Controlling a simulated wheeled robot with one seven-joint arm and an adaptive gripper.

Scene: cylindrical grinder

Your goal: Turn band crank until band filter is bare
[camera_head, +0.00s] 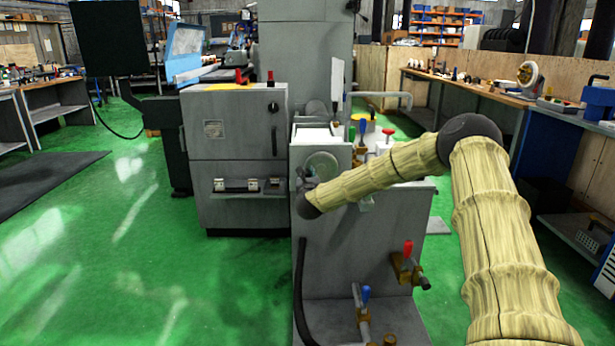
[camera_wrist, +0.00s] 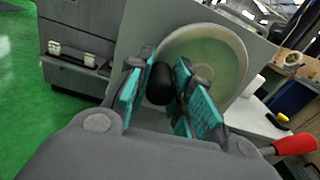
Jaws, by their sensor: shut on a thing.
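The band crank is a pale round disc (camera_head: 322,166) on the front face of the grey filter unit, below its white top. In the wrist view the disc (camera_wrist: 222,62) fills the upper middle, and its black knob (camera_wrist: 160,84) sits between the teal finger pads of my gripper (camera_wrist: 163,88). My gripper is shut on the knob. In the head view my arm's end covers the lower left of the disc, and the fingers are hidden. The white band filter (camera_head: 313,135) shows on top of the unit, partly cut off by its walls.
A red-handled valve (camera_head: 407,250) and a blue-handled valve (camera_head: 366,293) stick out low on the unit's front. Blue, green and red handles stand behind my forearm. A grey cabinet (camera_head: 236,150) stands left. Green floor (camera_head: 130,270) is free at the left.

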